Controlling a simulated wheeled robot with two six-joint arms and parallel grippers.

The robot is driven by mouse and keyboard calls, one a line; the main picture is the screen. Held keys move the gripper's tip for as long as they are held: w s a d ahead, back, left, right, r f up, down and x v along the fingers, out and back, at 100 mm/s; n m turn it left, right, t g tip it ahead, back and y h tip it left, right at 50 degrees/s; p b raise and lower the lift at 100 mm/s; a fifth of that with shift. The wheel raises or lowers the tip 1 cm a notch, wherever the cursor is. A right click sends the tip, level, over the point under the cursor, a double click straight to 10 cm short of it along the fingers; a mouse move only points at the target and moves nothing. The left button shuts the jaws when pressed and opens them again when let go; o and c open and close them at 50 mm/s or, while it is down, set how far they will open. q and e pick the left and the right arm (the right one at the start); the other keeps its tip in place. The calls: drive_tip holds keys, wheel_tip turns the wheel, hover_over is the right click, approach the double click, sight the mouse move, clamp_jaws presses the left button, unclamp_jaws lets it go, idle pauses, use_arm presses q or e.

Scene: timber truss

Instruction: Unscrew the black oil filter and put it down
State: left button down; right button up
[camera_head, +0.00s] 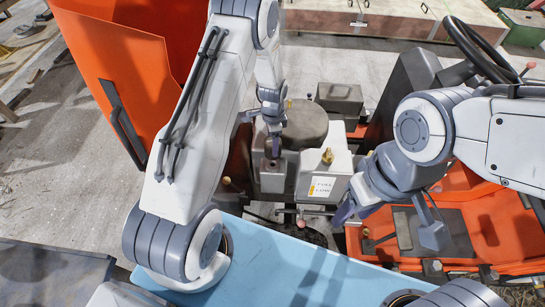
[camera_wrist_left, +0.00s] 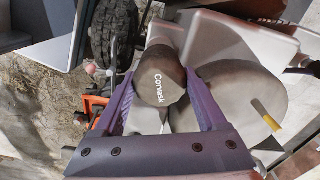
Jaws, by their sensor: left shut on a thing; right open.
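The oil filter (camera_wrist_left: 160,78) is a dark cylinder with "Corvask" in white on its end. In the left wrist view it sits between the two purple fingers of my left gripper (camera_wrist_left: 160,108), which is shut on it. In the head view my left gripper (camera_head: 274,143) points down at the engine, left of a wide dark round canister (camera_head: 305,124), and mostly hides the filter. I cannot tell whether the filter is still on its thread. My right gripper (camera_head: 388,224) is open and empty, above the orange floor of the machine on the right.
A white fuel tank (camera_head: 322,185) with a label and brass cap stands right of the left gripper. An orange hood (camera_head: 120,60) stands open at left. A steering wheel (camera_head: 480,50) is at upper right. The light blue surface (camera_head: 290,270) in front is clear.

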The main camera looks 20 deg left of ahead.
use_arm(q)
drive_tip(key=m, duration=0.9)
drive_tip(key=shift+m, duration=0.3)
drive_tip(key=shift+s+p, duration=0.1)
drive_tip(key=shift+p, duration=0.2)
drive_tip(key=s+d+p, duration=0.2)
drive_tip(key=s+d, duration=0.1)
drive_tip(key=s, duration=0.8)
drive_tip(key=shift+s+d, duration=0.2)
idle(0.7)
idle(0.5)
wheel_tip(320, 180, up, 9)
drive_tip(key=w+a+n, duration=0.1)
drive_tip(key=n, duration=2)
drive_tip(key=shift+a+r, duration=0.15)
drive_tip(key=shift+a, duration=0.05)
